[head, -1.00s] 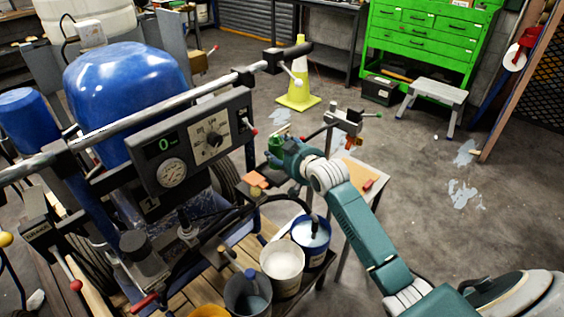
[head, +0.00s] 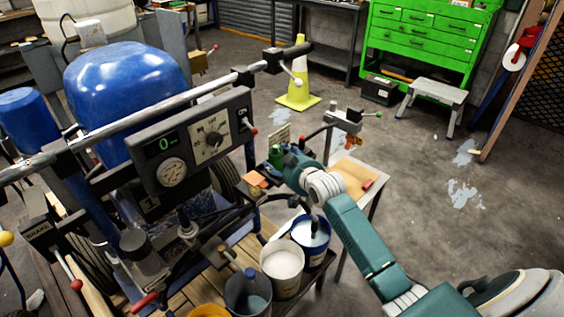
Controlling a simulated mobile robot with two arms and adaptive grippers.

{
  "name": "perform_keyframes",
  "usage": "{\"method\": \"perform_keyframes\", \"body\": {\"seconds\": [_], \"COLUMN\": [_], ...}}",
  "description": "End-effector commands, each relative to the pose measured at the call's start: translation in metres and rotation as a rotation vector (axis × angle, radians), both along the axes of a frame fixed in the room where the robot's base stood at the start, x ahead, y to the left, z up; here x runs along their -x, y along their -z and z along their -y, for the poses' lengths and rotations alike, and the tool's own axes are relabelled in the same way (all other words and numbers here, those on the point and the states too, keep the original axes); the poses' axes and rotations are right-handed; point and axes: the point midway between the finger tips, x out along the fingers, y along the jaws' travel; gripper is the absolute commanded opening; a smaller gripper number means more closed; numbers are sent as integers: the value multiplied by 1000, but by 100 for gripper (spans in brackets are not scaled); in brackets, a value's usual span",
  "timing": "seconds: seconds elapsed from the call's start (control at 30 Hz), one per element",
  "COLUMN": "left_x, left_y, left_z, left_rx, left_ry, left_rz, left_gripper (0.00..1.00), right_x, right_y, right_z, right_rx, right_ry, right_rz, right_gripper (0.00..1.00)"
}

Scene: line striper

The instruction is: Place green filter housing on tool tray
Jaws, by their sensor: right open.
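The green filter housing (head: 275,157) stands roughly upright at the right end of the dark tool tray (head: 270,186), beside the striper's control panel. It seems to rest on the tray, but its base is partly hidden. My right gripper (head: 283,157) is open around or right beside the housing; the fingers are small and partly hidden by the teal wrist, so contact is unclear. An orange cloth (head: 256,180) lies on the tray left of the housing. My left gripper is not in view.
The control panel (head: 190,140) and long handlebar stand close left of the tray. Buckets, including a blue one (head: 311,240), are below it. A small table (head: 372,168) with a brown sheet and red item is to the right. Open floor lies beyond.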

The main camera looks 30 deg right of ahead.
Motion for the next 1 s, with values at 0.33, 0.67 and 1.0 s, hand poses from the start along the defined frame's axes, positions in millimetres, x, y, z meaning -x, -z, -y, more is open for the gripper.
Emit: {"method": "perform_keyframes", "body": {"seconds": [0.33, 0.67, 1.0], "left_x": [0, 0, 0], "left_y": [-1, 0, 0], "left_z": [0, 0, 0], "left_rx": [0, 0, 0], "left_ry": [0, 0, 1], "left_rz": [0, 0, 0], "left_gripper": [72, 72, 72], "right_x": [36, 93, 111], "right_y": [-16, -40, -48], "right_z": [-1, -4, -5], "right_rx": [2, 2, 0], "right_ry": [-1, -1, 0], "right_rz": [1, 1, 0], "right_gripper": [58, 58, 58]}}
